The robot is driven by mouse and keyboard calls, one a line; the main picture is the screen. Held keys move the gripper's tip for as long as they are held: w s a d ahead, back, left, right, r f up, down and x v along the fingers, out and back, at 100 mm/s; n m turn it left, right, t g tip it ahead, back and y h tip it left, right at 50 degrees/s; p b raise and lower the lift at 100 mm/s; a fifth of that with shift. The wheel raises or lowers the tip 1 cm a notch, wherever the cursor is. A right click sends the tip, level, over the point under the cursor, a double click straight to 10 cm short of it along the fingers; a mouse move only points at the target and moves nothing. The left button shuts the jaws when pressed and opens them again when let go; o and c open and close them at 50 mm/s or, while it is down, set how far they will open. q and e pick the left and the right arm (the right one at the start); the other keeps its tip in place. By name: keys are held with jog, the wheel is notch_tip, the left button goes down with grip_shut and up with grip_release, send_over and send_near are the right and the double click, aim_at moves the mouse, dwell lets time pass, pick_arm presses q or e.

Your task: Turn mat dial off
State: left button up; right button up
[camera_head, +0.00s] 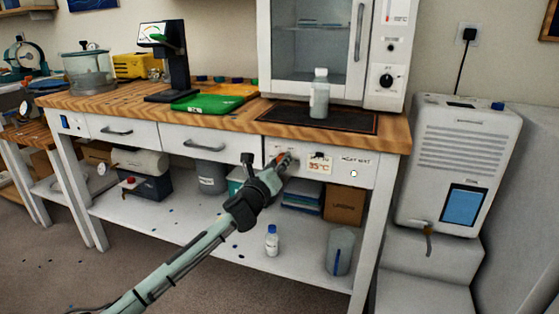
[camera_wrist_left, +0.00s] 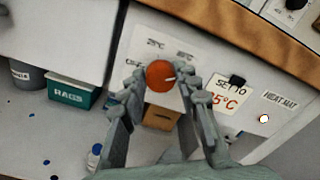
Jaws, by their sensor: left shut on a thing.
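The mat dial is a round orange-red knob (camera_wrist_left: 160,76) with a pale pointer line, on the white front panel of the bench. In the wrist view, the fingers of my left gripper (camera_wrist_left: 164,88) reach it from both sides and are shut on it. In the head view my left gripper (camera_head: 281,164) is at the panel and covers most of the knob. The printed marks around the knob are too small to read surely. To its right are a "SET TO 35°C" card (camera_wrist_left: 225,97), a "HEAT MAT" label (camera_wrist_left: 287,104) and a small whitish lamp (camera_wrist_left: 264,119). My right gripper is not in view.
The dark mat (camera_head: 350,123) lies on the wooden benchtop above the panel, with a whitish bottle (camera_head: 319,92) on it. A white cabinet (camera_head: 312,45) stands behind. Boxes and a jug (camera_head: 340,252) stand on the lower shelf. Drawers adjoin on the left.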

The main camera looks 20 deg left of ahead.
pick_arm(q)
jog(key=shift+d+f+n+p, duration=0.15)
jog(key=shift+n+p, duration=1.15)
jog(key=shift+n, duration=5.95)
jog(key=shift+a+f+n+p, duration=0.15)
jog(key=shift+n+p, duration=1.1)
jog(key=shift+n, duration=6)
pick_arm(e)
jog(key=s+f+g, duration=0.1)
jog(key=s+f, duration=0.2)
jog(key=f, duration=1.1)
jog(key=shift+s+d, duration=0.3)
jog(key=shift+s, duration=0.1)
pick_arm(q)
jog(key=shift+d, duration=0.1)
